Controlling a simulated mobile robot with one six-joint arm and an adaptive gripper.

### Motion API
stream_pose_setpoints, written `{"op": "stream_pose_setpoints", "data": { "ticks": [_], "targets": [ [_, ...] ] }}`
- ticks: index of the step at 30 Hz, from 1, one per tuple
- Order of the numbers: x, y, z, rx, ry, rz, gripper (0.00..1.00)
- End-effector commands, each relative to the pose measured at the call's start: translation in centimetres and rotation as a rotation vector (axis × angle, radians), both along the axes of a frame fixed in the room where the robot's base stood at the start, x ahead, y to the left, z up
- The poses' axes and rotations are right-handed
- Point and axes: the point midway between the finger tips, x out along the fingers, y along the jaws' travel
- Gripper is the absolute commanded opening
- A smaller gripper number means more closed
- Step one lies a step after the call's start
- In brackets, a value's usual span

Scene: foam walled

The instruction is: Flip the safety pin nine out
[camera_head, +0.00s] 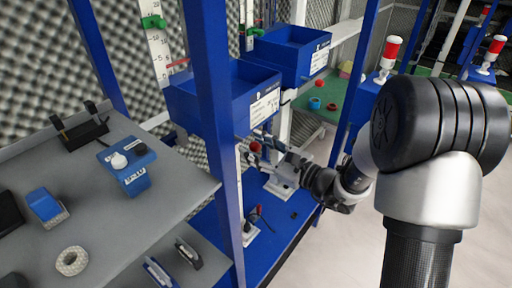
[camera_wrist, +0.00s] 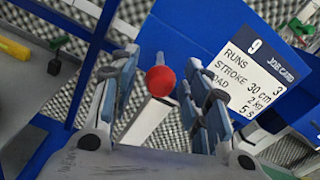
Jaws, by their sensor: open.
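A red ball-shaped knob, which looks like the head of safety pin nine (camera_wrist: 160,81), stands at the centre of the wrist view in front of a pale upright bar. My gripper (camera_wrist: 164,76) is open, with one finger on each side of the knob; a gap shows on both sides. I cannot tell how far the knob lies beyond the fingertips. In the head view the red knob (camera_head: 255,146) is small beside my gripper (camera_head: 256,143), under the front blue bin. A white job card (camera_wrist: 255,75) marked 9 is on the blue bin at the right of the wrist view.
A blue post (camera_head: 213,130) stands left of my gripper, close to it. The front blue bin (camera_head: 200,110) hangs above it, and a second blue bin (camera_head: 275,52) is behind. A grey bench (camera_head: 130,225) with small objects is at the left. Open floor lies at the lower right.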

Motion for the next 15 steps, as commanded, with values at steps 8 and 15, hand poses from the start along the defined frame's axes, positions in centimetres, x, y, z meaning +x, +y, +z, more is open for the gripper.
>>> {"op": "stream_pose_setpoints", "data": {
  "ticks": [8, 15],
  "targets": [
    [0.0, 0.0, 0.0, 0.000, -0.001, 0.000, 0.45],
    [-1.4, -2.1, 0.0, 0.000, 0.001, -0.005, 0.45]
  ]
}}
